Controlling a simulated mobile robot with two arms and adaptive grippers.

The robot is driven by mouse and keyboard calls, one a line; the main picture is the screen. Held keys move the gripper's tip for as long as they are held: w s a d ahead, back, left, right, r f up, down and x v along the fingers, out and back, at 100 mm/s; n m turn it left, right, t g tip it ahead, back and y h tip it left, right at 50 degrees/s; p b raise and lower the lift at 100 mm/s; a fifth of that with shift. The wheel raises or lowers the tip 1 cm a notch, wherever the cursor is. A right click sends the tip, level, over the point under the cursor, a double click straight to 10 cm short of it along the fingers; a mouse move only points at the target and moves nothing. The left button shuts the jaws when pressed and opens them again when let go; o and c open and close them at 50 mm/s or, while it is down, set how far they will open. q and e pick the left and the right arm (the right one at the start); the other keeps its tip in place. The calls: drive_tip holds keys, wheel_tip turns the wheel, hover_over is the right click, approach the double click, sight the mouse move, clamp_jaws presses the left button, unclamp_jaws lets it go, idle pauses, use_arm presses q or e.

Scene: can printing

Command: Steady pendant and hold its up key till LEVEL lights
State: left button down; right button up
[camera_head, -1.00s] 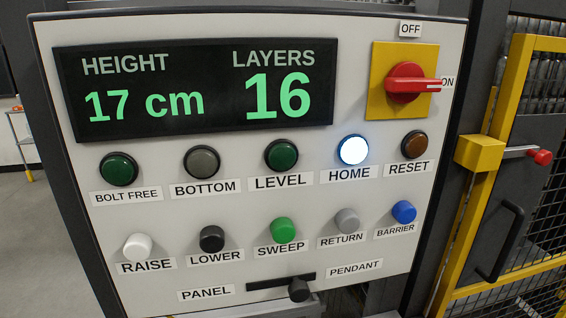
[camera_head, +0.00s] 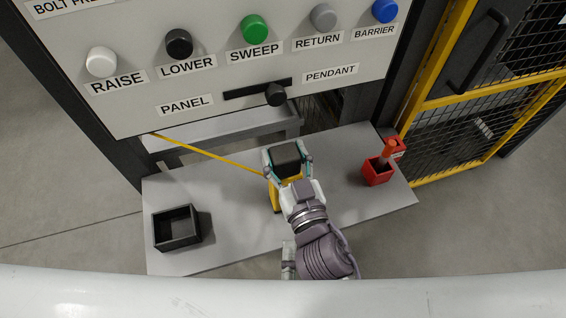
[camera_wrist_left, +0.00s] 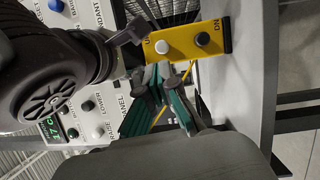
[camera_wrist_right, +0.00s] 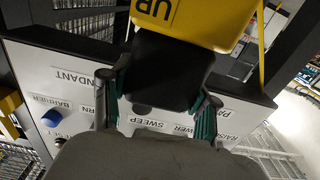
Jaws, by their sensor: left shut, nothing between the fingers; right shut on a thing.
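The yellow pendant (camera_head: 275,196) is upright over the grey shelf, its black top block (camera_head: 287,154) between the fingers of my right gripper (camera_head: 288,160). The right wrist view shows this block (camera_wrist_right: 160,75) between the fingers, with the UP label on the yellow body (camera_wrist_right: 215,15). In the left wrist view the pendant (camera_wrist_left: 185,42) shows a white up key (camera_wrist_left: 163,47) and a dark DN key (camera_wrist_left: 202,39). My left gripper (camera_wrist_left: 164,76) is shut and empty, tips close to the up key; I cannot tell if they touch. The LEVEL lamp is out of the head view.
The shelf (camera_head: 225,245) carries a black open box (camera_head: 177,228) at left and a red holder (camera_head: 376,172) at right. A yellow cable (camera_head: 205,153) runs from the panel to the pendant. The selector knob (camera_head: 275,95) is at the PENDANT side. Yellow-framed mesh fencing (camera_head: 440,95) stands at right.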

use_arm(q)
drive_tip(key=s+a+n+g+h, duration=0.1)
drive_tip(key=n+h, duration=0.2)
drive_tip(key=n, duration=0.6)
drive_tip(key=s+a+f+n+g+h, duration=0.1)
drive_tip(key=a+n+h, duration=0.1)
drive_tip(key=n, duration=0.7)
drive_tip(key=s+a+n+h, duration=0.1)
drive_tip(key=n+h, duration=0.3)
drive_tip(key=n, duration=0.6)
drive_tip(key=shift+s+a+f+g+h, duration=0.2)
drive_tip(key=shift+s+a+g+h, duration=0.15)
drive_tip(key=shift+a, duration=0.35)
